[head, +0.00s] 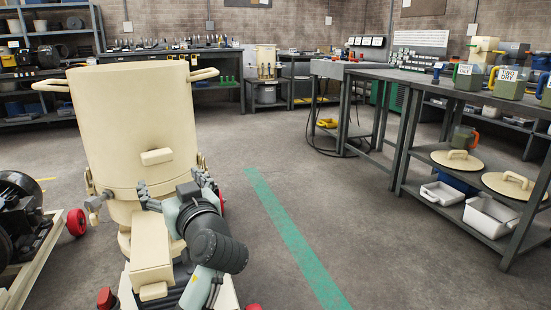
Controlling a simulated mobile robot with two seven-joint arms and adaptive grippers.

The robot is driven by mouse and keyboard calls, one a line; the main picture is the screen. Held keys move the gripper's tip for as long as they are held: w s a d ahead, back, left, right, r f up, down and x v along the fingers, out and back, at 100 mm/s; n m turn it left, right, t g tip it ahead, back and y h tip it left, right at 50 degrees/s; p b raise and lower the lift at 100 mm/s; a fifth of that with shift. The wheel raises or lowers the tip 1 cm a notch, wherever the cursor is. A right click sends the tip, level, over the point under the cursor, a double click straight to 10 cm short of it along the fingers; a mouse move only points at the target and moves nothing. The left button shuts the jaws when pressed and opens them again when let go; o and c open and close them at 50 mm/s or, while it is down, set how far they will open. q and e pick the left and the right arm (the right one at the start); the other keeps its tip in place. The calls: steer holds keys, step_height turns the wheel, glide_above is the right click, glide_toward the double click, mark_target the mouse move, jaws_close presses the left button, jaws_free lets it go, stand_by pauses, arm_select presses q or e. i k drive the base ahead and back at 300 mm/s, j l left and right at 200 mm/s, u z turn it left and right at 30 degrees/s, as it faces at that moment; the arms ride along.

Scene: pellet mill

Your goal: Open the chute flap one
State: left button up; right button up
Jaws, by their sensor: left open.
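A large cream drum-shaped machine (128,115) stands at the left on a low wheeled base. A short cream handle block (156,157) sticks out of its front. Below it, a cream box-shaped chute (151,250) points toward me, with a small cream tab (153,292) at its lower end. I cannot tell for sure which part is chute flap one; no flap label is readable. My left gripper (173,184) is open, its fingers spread in front of the drum's lower part, above and right of the chute. The gripper hides part of the machine behind it. My right gripper is not in view.
A dark motor on a cart (18,235) stands close at the left. A grey workbench (450,88) with jugs and lower shelves holding lids (457,161) and white trays (490,214) runs along the right. The floor with a green stripe (295,240) is clear between.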

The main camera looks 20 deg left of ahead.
mark_target(152, 284)
steer(key=k+l, duration=0.15)
steer(key=l, duration=0.15)
steer(key=k+l, duration=0.15)
steer(key=l, duration=0.15)
steer(key=k+l, duration=0.15)
steer(key=l, duration=0.15)
steer(key=k+l, duration=0.1)
steer(key=l, duration=0.25)
